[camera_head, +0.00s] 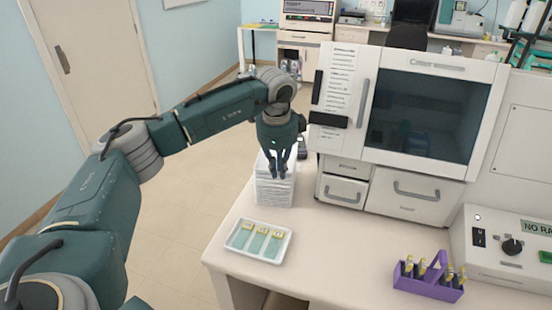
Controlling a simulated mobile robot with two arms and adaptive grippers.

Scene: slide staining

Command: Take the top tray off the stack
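A stack of white trays (273,194) stands on the counter near its left edge, beside the cabinet. My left gripper (278,174) points down over the top of the stack. Its dark fingers show a gap between them, with white tray surface behind. The fingertips are at or just above the top tray; I cannot tell whether they touch it. The gripper hides part of the top tray. My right gripper is not in view.
A separate white tray (237,247) with several slides lies in front of the stack. A purple rack (428,281) with bottles stands at the front right. A white cabinet (424,66) with a dark window stands right of the stack. The counter middle is clear.

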